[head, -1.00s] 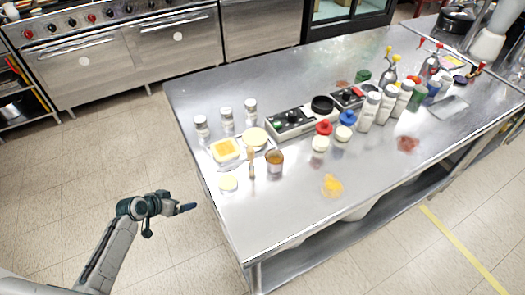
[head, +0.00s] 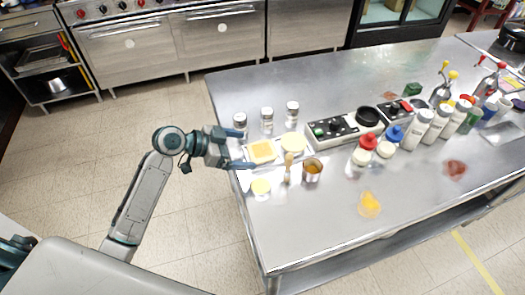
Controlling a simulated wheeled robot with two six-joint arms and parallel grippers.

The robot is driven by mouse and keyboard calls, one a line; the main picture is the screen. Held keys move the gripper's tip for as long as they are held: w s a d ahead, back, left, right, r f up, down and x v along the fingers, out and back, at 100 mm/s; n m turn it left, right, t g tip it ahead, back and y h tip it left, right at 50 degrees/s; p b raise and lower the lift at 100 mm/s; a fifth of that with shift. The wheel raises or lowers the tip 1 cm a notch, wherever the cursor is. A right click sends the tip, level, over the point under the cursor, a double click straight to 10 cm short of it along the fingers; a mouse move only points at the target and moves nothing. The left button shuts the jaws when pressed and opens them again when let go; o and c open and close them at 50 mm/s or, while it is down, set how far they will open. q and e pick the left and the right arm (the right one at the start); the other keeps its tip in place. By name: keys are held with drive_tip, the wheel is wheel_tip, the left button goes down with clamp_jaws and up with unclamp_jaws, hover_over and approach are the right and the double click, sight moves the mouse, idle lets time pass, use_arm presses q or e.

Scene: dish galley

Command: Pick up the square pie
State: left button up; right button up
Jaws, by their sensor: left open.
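The square pie (head: 262,151) is a yellow square with a pale rim. It lies on a light tray (head: 279,163) near the left edge of the steel table, to the left of a round pale pie (head: 293,142). My left gripper (head: 245,149) is open and reaches in from the left. Its two fingers point right, one toward the far side of the square pie and one toward its near side. I cannot tell whether they touch it. My right gripper is not in view.
Several shakers (head: 267,120) stand behind the tray. A brush (head: 288,168), a small amber cup (head: 312,170) and a small yellow round (head: 261,187) are close in front. A burner unit (head: 333,128) and bottles stand to the right.

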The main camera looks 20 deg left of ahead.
sight(261, 151)
use_arm(q)
drive_tip(key=shift+w+d+f, duration=0.1)
drive_tip(key=shift+d, duration=0.15)
drive_tip(key=shift+w+d, duration=0.1)
drive_tip(key=shift+w+d+f+p, duration=0.1)
drive_tip(key=shift+w+d+p, duration=0.1)
drive_tip(key=shift+p, duration=0.2)
drive_tip(key=p+x, duration=0.1)
drive_tip(key=x, duration=0.2)
drive_tip(key=shift+w+p, duration=0.15)
drive_tip(key=shift+p, duration=0.2)
drive_tip(key=shift+w+d+f, duration=0.25)
drive_tip(key=shift+d+f, duration=0.15)
drive_tip(key=shift+d, duration=0.05)
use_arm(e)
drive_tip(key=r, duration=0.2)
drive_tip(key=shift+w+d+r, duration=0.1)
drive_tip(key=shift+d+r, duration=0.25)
